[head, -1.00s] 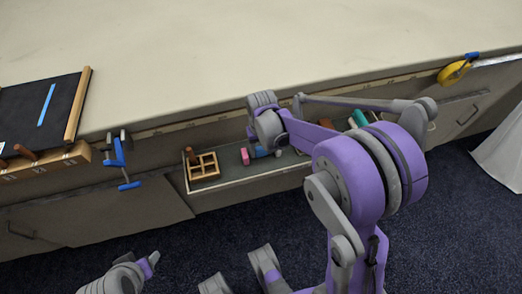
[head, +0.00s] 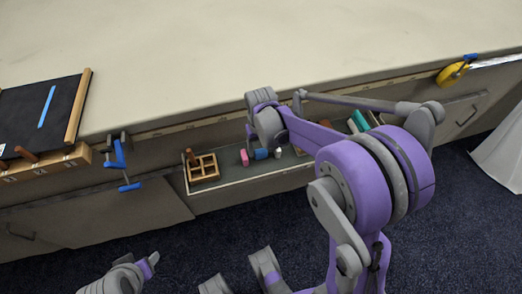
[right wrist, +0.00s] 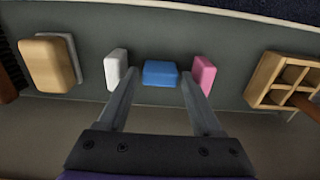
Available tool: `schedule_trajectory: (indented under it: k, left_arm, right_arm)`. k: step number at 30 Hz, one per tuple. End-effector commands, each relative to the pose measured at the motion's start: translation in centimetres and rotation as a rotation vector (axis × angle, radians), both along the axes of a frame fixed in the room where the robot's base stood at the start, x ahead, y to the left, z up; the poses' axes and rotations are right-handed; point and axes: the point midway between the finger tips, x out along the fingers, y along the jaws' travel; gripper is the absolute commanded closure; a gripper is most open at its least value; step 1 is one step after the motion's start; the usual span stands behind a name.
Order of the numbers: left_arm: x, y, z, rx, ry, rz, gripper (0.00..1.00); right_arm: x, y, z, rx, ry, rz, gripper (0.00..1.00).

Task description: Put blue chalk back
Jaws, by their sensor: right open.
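The blue chalk (head: 261,154) is a small block lying in the shallow tray (head: 228,176) at the front of the table. It also shows in the right wrist view (right wrist: 160,73), between the white chalk (right wrist: 116,69) and the pink chalk (right wrist: 204,73). My right gripper (right wrist: 159,76) is open and empty above the tray. Its fingers appear on either side of the blue chalk in the wrist view, apart from it. In the head view my right arm hides part of the tray.
A wooden rack (head: 203,168) with square compartments stands at the tray's left end. A green block (head: 358,121) lies farther right. A tan block (right wrist: 48,64) shows in the wrist view. Blue clamps (head: 119,158) and a black board (head: 32,108) are to the left. The tabletop is largely clear.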

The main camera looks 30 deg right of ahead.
Motion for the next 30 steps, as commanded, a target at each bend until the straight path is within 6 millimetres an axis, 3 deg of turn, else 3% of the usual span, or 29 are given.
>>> schedule_trajectory:
  k: [3, 9, 19, 23, 30]
  left_arm:
    - [0.0, 0.0, 0.9, 0.000, -0.003, 0.000, 0.43]
    - [0.0, 0.0, 1.7, 0.000, -0.006, 0.000, 0.43]
    - [0.0, 0.0, 2.2, 0.000, -0.007, 0.000, 0.43]
    - [0.0, 0.0, 2.2, 0.000, -0.007, 0.000, 0.43]
    - [0.0, 0.0, 2.2, 0.000, -0.007, 0.000, 0.43]
  right_arm:
    - [0.0, 0.0, 3.0, 0.000, -0.001, 0.000, 0.33]
    - [0.0, 0.0, 7.1, 0.000, -0.001, 0.000, 0.33]
    - [-0.7, 0.4, 10.3, -0.002, -0.013, 0.008, 0.33]
    - [-3.2, 1.7, 11.2, -0.010, -0.070, 0.041, 0.33]
    - [-11.0, 4.8, 11.4, -0.032, -0.247, 0.141, 0.33]
